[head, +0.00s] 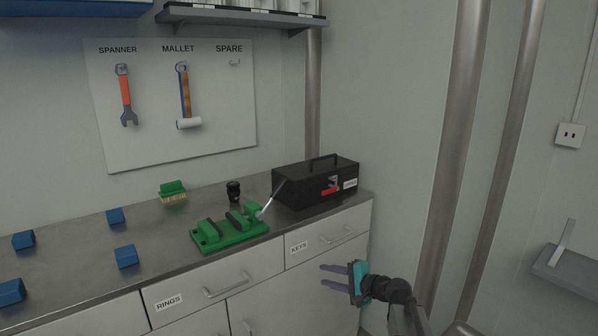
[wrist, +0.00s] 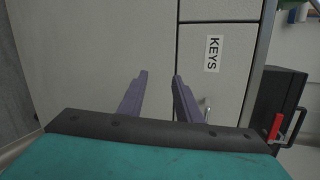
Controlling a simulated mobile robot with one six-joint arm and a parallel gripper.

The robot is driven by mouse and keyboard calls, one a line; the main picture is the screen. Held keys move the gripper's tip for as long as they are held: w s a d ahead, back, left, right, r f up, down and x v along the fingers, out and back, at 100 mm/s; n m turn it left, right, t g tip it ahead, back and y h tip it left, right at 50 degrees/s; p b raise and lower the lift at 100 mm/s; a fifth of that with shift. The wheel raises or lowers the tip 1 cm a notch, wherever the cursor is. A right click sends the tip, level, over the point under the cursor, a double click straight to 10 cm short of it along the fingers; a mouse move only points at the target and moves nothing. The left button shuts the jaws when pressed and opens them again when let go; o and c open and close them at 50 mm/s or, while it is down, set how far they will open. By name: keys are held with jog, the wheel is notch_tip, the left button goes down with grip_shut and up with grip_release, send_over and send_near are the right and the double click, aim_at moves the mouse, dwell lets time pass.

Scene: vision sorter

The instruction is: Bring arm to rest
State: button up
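My gripper (head: 335,278) is in front of the cabinet, below the drawer labelled KEYS (head: 322,245) and to the right of the cupboard door. Its two purple fingers are apart with nothing between them. In the wrist view my gripper (wrist: 160,95) also shows its fingers apart and empty, facing the pale cabinet front. The KEYS label (wrist: 213,53) and a drawer handle are near the right finger there.
The counter (head: 75,265) holds several blue blocks (head: 126,256), a green brush (head: 172,190), a dark round object (head: 233,190), a green fixture (head: 230,235) and a black toolbox (head: 315,182). Metal pipes (head: 455,130) stand right of the counter. A grey ledge (head: 570,272) is at far right.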

jog(key=s+a+f+n+g+h+p, duration=0.2)
jog(key=s+a+f+g+p, duration=0.15)
jog(key=s+f, duration=1)
jog(key=s+a+f+n+g+h+p, duration=0.1)
jog(key=s+a+f+n+g+p, duration=0.3)
jog(key=s+f, duration=0.95)
jog(key=s+d+f+g+h, duration=0.2)
jog(key=s+d+f+g, duration=0.15)
jog(key=s, duration=0.45)
jog(key=s+d+f+g+h, duration=0.1)
jog(key=s+d+f+g, duration=0.2)
jog(key=s, duration=0.4)
jog(key=s+d+f+n+g+h, duration=0.1)
jog(key=s+d+n+h, duration=0.3)
jog(key=s+d, duration=0.4)
jog(key=shift+s+d+f+n+p, duration=0.15)
jog(key=shift+s+n+p, duration=0.25)
jog(key=shift+s, duration=0.1)
